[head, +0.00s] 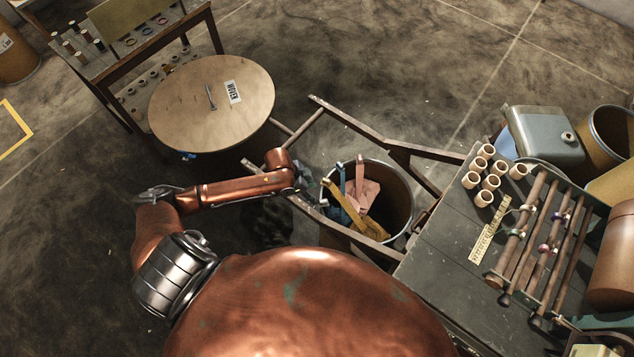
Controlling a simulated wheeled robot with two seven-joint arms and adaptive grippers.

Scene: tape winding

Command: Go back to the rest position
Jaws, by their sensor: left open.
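My copper left arm comes in from the left and bends at the elbow. Its forearm runs right, and its wrist ends just left of an open round bin (398,200). My left gripper (312,190) is dark, small and partly hidden below the wrist, beside the bin's left rim. It is open, and I see nothing held in it. The bin holds pink, blue and yellow strips. My right arm and right gripper are not in view.
A dark workbench (440,270) at right carries several pale tubes (483,163), a ruler (487,236) and a rack of rods (545,240). A shelf stand (135,65) stands at upper left. Open floor lies at the left.

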